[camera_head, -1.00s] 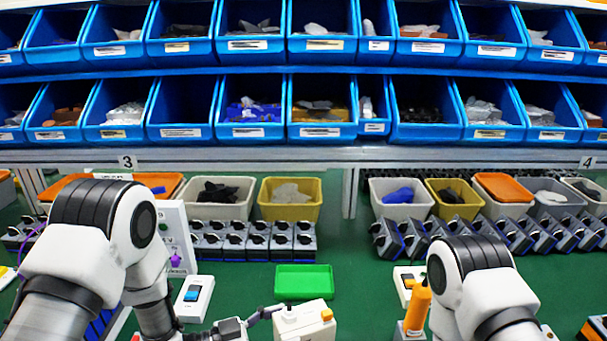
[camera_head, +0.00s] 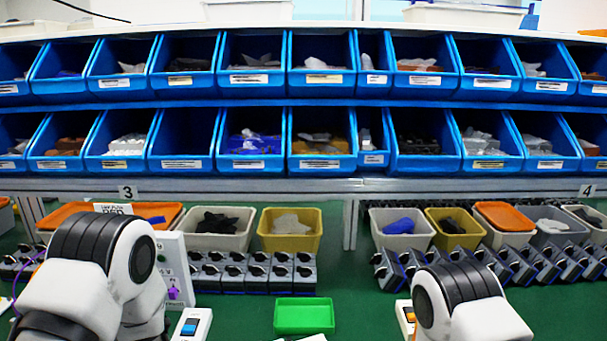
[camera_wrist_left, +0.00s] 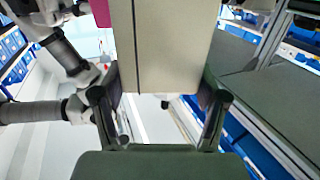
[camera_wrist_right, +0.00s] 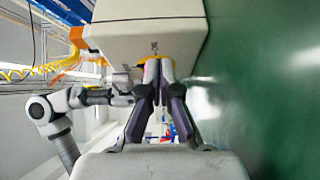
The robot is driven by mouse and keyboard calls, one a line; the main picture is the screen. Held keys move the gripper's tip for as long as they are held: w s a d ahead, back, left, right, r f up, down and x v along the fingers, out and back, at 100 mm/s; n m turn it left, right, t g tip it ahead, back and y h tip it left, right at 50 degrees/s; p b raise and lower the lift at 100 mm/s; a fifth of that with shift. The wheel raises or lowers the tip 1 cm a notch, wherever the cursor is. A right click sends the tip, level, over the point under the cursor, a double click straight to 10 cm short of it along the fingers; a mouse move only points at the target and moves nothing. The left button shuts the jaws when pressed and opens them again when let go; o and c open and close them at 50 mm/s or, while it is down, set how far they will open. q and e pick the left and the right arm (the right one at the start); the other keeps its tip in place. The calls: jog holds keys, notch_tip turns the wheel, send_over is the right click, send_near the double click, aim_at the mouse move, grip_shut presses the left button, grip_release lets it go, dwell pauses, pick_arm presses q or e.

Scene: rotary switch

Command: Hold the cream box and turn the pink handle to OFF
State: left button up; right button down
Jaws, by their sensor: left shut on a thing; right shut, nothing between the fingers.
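In the left wrist view, my left gripper (camera_wrist_left: 160,110) has its fingers on either side of a cream box (camera_wrist_left: 172,45) and is shut on it. A pink part (camera_wrist_left: 100,12), perhaps the handle, shows at the box's upper left edge; its setting cannot be read. In the right wrist view, my right gripper (camera_wrist_right: 158,85) is shut and empty, its fingertips just below a large cream box face (camera_wrist_right: 148,32). I cannot tell whether this is the held box or whether the tips touch it. Both grippers are below the head view.
An orange part (camera_wrist_right: 77,38) sits beside the large cream face. On the green table stand a green tray (camera_head: 304,316), a white blue-rocker switch (camera_head: 191,324) and rows of black-knobbed switches (camera_head: 250,270). Bins (camera_head: 291,230) and blue shelf boxes (camera_head: 320,145) stand behind.

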jog(key=shift+s+a+r, duration=0.1)
jog(key=shift+s+a, duration=0.05)
jog(key=shift+a, duration=0.25)
dwell(0.4)
jog(key=shift+r, duration=0.3)
dwell(0.5)
jog(key=shift+d, duration=0.1)
jog(key=shift+d, duration=0.3)
jog(key=shift+s+d, duration=0.35)
jog(key=shift+s, duration=0.55)
jog(key=shift+s+d, duration=0.35)
jog(key=shift+s, duration=0.5)
jog(key=shift+s+d, duration=0.35)
jog(key=shift+s, duration=0.55)
jog(key=shift+s+d+f, duration=0.35)
jog(key=shift+s+f, duration=0.05)
jog(key=shift+w+a, duration=0.4)
jog(key=shift+w, duration=0.7)
jog(key=shift+w+a, duration=0.45)
jog(key=shift+w, duration=0.65)
jog(key=shift+w+a, duration=0.4)
jog(key=shift+w, duration=0.7)
jog(key=shift+s+a+r, duration=0.1)
jog(key=shift+s+a, duration=0.15)
jog(key=shift+a, duration=0.3)
